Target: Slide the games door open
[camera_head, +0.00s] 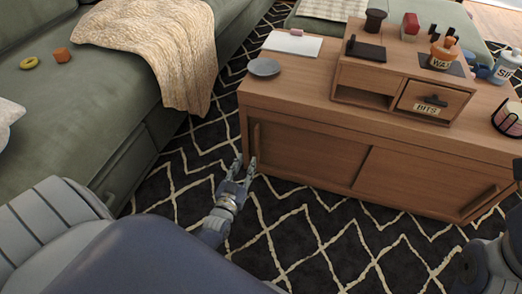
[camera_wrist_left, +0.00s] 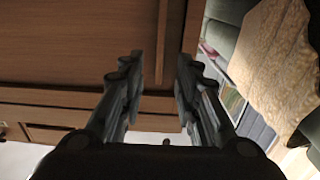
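A wooden cabinet (camera_head: 305,115) has two sliding doors on its front, a left door (camera_head: 305,152) and a right door (camera_head: 415,183). No games label is legible on either. The left door has a vertical bar handle (camera_head: 256,137) near its left edge; the right door has a handle (camera_head: 480,201) near its right edge. My left gripper (camera_head: 246,166) is open and empty, low in front of the left handle. In the left wrist view my gripper (camera_wrist_left: 158,62) has its fingers apart, with the handle bar (camera_wrist_left: 161,38) showing between and beyond the tips. Contact is not visible.
A green sofa (camera_head: 75,100) with a cream throw (camera_head: 160,45) stands to the left. On the cabinet top are a grey plate (camera_head: 264,67) and a small drawer unit (camera_head: 375,82) marked BITS. Patterned rug (camera_head: 310,230) lies open before the cabinet. My right arm shows lower right.

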